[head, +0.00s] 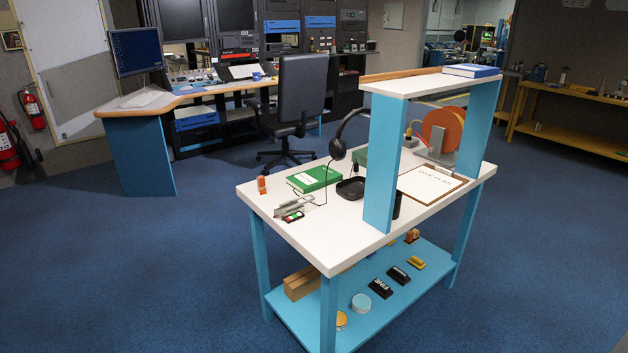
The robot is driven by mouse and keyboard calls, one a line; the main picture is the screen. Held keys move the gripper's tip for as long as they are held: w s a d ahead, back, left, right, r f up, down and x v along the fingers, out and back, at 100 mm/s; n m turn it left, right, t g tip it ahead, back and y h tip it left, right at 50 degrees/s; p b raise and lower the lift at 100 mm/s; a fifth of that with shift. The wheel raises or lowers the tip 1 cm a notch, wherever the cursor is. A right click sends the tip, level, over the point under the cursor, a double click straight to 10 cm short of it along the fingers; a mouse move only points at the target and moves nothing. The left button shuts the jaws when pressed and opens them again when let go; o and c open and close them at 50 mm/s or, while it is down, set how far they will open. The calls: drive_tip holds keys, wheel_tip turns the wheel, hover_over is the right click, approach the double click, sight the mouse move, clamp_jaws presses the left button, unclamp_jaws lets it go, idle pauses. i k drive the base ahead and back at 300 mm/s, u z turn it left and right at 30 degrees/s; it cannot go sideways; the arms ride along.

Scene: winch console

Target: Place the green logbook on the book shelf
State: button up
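The green logbook (314,178) lies flat on the white top of the blue-legged workbench (258,194), near its back left side. The book shelf (410,84) is a raised white board on blue uprights over the right part of the bench. A blue book (471,70) lies flat at its right end, and a wooden strip runs along its back edge. The shelf's left and middle parts look bare. My gripper is not in view.
A clipboard (430,183) and orange reel (443,130) are under the shelf. An office chair (302,95) stands behind. Front-left floor is clear.

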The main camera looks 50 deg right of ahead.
sight(411, 84)
drive_tip(key=u, duration=0.3)
drive_tip(key=i, duration=1.15)
drive_tip(key=u, duration=0.15)
